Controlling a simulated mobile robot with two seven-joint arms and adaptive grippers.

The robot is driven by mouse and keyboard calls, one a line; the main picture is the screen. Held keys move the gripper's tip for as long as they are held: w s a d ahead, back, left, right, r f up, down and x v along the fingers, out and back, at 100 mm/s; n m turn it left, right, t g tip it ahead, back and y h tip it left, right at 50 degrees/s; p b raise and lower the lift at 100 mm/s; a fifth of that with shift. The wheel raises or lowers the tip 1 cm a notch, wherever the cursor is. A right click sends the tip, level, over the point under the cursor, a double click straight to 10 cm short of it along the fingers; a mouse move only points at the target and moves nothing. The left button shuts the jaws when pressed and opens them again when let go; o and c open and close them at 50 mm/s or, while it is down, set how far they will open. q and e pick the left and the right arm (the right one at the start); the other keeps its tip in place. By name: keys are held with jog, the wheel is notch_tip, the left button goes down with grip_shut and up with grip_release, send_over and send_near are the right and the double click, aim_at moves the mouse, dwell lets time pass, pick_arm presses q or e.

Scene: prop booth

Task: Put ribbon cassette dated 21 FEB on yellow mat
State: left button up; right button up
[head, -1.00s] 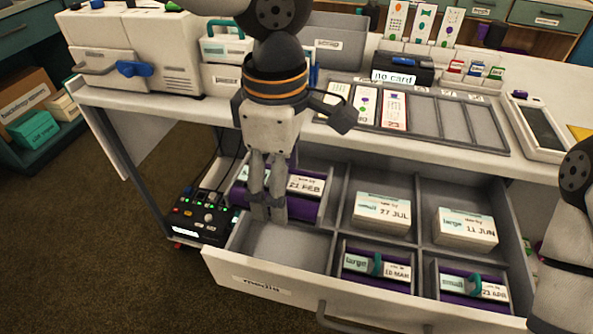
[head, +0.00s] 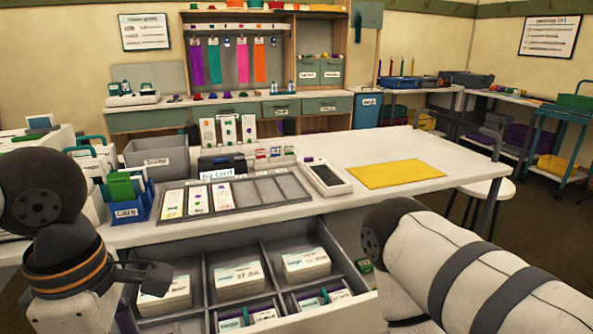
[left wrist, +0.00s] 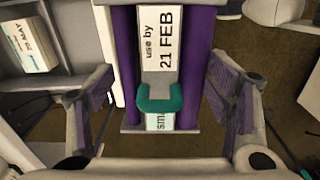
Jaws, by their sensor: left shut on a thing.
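The ribbon cassette (left wrist: 161,45) has purple sides, a teal handle and a white label reading "use by 21 FEB". The yellow mat (head: 395,174) lies flat and bare on the right part of the white counter. My right gripper is not in view; only my right arm shows.
The open drawer (head: 195,268) holds white card stacks and cassettes in compartments. A grey card tray (head: 240,194) and a white tablet-like device (head: 325,178) lie on the counter left of the mat. The counter around the mat is clear. A white stool (head: 486,190) stands right.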

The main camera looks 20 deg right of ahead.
pick_arm(q)
jog(key=a+f+m, duration=0.1)
jog(key=m, duration=0.1)
jog(key=a+f+m, duration=0.1)
jog(key=m, duration=0.1)
jog(key=a+f+m, duration=0.1)
jog(key=m, duration=0.2)
jog(key=shift+a, duration=0.25)
jog(key=s+a+f+m, duration=0.1)
jog(key=a+f+m, duration=0.2)
jog(key=m, duration=0.7)
jog(key=shift+s+a+f, duration=0.15)
jog(key=shift+a+f, duration=0.25)
jog(key=shift+a, duration=0.35)
